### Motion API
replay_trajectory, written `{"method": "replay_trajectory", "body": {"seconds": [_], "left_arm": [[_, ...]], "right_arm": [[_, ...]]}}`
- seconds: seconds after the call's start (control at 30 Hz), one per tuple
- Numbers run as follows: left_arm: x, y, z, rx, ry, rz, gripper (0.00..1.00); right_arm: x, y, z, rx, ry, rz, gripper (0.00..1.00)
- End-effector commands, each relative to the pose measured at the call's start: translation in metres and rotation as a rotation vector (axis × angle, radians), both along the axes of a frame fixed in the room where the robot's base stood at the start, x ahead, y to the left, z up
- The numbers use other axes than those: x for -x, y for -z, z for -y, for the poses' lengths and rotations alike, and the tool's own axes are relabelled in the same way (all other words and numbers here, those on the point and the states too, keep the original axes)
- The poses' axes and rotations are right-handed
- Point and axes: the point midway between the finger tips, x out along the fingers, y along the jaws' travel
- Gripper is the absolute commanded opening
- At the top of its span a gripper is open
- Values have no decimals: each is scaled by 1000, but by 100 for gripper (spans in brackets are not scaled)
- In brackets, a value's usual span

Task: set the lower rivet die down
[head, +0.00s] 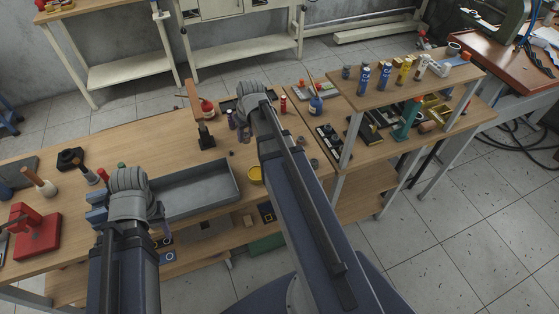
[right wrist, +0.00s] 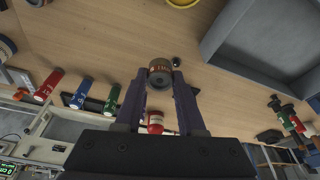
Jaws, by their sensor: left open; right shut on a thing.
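My right gripper (right wrist: 160,82) is shut on a small round metal piece with a brown lettered band, which I take as the lower rivet die (right wrist: 160,70). The die sits between the two fingertips, with wooden tabletop behind it.
The grey tray (head: 230,180) lies between the arms, with a yellow round container (head: 255,175) at its right. A dark stand with an orange lever (head: 205,135) and a red bottle (head: 207,109) stand behind. A red press (head: 35,232) is at far left. Bare wood lies behind the tray.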

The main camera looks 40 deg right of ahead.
Motion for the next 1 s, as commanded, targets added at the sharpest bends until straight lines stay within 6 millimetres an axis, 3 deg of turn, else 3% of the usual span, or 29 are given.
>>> {"method": "replay_trajectory", "body": {"seconds": [0.03,0.1,0.27,0.53,0.9,1.0], "left_arm": [[0,0,0,0,0,0,51],[0,0,0,0,0,0,51],[0,0,0,0,0,0,51],[0,8,0,0,0,0,51],[0,61,0,0,0,0,51],[0,65,0,0,0,0,51]], "right_arm": [[-2,0,18,0,26,0,0],[-1,0,35,0,49,0,0],[0,-1,53,0,73,0,0],[1,8,54,0,75,0,0],[1,61,53,0,75,1,0],[1,65,53,0,75,1,0]]}}
